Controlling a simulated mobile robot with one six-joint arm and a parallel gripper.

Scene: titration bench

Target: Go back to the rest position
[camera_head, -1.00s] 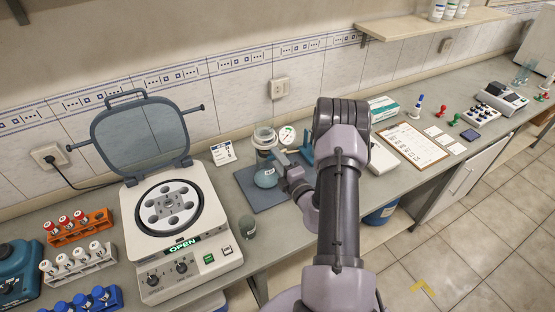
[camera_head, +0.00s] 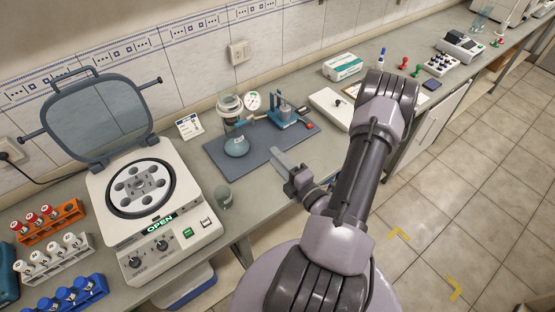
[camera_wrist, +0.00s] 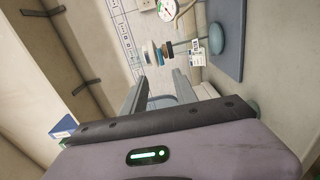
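My gripper (camera_head: 284,166) is over the front edge of the bench, right of and in front of the teal flask (camera_head: 237,146). In the wrist view its two fingers (camera_wrist: 160,84) stand apart with nothing held between them. The flask stands on the dark blue mat (camera_head: 262,158), apart from my gripper, and also shows in the wrist view (camera_wrist: 216,38). A teal stand (camera_head: 284,118) with a gauge (camera_head: 251,101) is behind it on the mat.
The centrifuge (camera_head: 150,215) stands left with its lid up, near racks of capped tubes (camera_head: 50,258). A small grey-green jar (camera_head: 223,197) is near the bench edge. A white device (camera_head: 330,106) and tissue box (camera_head: 342,66) stand farther right. The floor (camera_head: 480,200) at right is open.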

